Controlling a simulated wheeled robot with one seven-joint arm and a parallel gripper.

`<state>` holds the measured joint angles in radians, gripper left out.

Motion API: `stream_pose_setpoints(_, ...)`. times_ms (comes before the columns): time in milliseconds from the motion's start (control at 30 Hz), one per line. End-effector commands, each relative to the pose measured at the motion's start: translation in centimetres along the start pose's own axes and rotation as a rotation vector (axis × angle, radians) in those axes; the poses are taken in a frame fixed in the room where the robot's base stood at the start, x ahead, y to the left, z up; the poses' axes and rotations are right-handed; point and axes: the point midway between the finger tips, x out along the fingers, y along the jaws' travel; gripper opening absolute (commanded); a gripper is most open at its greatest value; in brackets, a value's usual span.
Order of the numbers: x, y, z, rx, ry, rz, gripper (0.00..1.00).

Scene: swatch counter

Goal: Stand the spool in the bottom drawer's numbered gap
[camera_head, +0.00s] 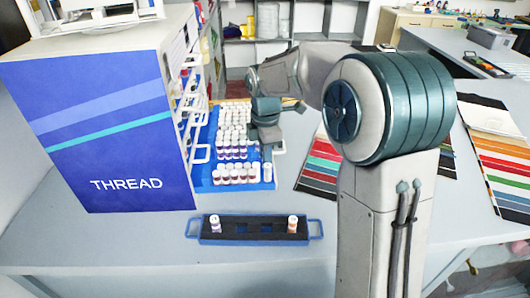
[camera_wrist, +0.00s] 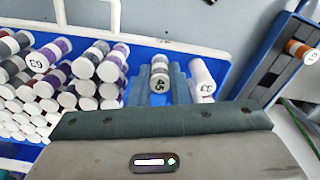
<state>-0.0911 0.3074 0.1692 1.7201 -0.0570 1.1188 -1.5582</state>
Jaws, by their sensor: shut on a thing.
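My gripper (camera_wrist: 162,88) is shut on a spool (camera_wrist: 158,86) with grey thread, its white end marked 45, in the wrist view. The spool is between the two blue-grey fingers, over or in the blue bottom drawer (camera_wrist: 222,60). I cannot tell whether its base touches the drawer floor. A spool marked 33 (camera_wrist: 203,85) stands just right of the fingers, and purple spools stand to the left. In the head view the open drawer (camera_head: 204,187) holds rows of spools, and my gripper (camera_head: 267,150) is low at its right side. The gap itself is hidden by the gripper and spool.
The THREAD cabinet (camera_head: 110,130) stands left, with drawer handles (camera_head: 200,153) beside the arm. A dark blue-handled tray (camera_head: 253,238) in front holds two spools (camera_head: 214,224), (camera_head: 292,224). Colour swatch cards (camera_head: 318,170) lie to the right. The front counter is mostly clear.

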Motion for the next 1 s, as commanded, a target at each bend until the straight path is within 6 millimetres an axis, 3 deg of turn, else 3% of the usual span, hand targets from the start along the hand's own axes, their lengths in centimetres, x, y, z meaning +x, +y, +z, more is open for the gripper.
stream_pose_setpoints(167,0.3,0.0,0.0,0.0,0.0,0.0,0.0)
stream_pose_setpoints(200,0.4,0.0,0.0,0.0,0.0,0.0,0.19)
stream_pose_setpoints(233,0.3,0.0,0.0,0.0,0.0,0.0,0.26)
stream_pose_setpoints(633,-0.6,0.1,0.0,0.0,0.0,0.003,0.26)
stream_pose_setpoints(1000,-8.0,0.1,0.0,-0.001,0.0,0.005,0.26)
